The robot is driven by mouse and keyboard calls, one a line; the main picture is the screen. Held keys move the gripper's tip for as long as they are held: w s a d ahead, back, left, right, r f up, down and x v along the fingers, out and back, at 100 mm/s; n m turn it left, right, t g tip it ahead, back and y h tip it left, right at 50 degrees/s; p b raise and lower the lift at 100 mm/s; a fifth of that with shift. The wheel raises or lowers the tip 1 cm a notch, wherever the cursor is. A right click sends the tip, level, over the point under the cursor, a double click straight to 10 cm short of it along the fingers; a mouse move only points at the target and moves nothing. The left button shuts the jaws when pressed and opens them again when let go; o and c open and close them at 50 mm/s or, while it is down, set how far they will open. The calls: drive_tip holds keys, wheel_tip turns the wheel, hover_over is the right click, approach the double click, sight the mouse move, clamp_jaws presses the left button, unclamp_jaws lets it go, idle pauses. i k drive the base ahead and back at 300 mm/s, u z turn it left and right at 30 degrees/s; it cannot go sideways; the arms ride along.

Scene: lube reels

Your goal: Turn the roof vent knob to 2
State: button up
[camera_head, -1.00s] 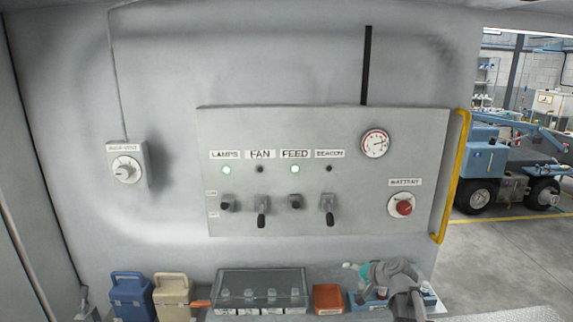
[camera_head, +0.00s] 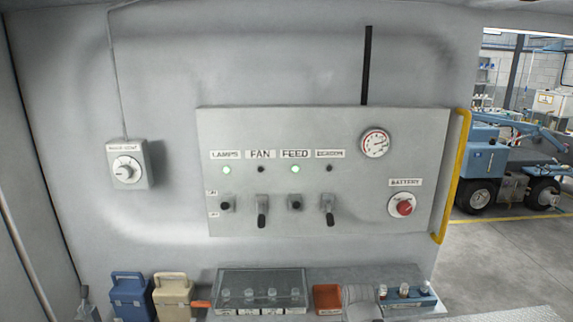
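The roof vent knob (camera_head: 126,170) is a round white dial on a small grey box (camera_head: 147,170) mounted on the wall at the left. A label, which looks like "ROOF VENT", sits above the dial. The numbers and exact pointer setting are too small to read. Nothing touches the knob. My gripper does not show; the knob is fully uncovered.
A grey panel (camera_head: 300,120) with lamps, switches, a gauge (camera_head: 374,143) and a red battery knob (camera_head: 403,207) fills the middle. Below stand blue (camera_head: 130,298) and beige (camera_head: 173,297) containers, a clear-lidded case (camera_head: 262,290), an orange bin (camera_head: 327,298) and a tray (camera_head: 428,301). A yellow rail (camera_head: 453,180) edges the panel.

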sight(124, 172)
drive_tip(key=u, duration=1.45)
drive_tip(key=i, duration=0.7)
drive_tip(key=z, duration=0.15)
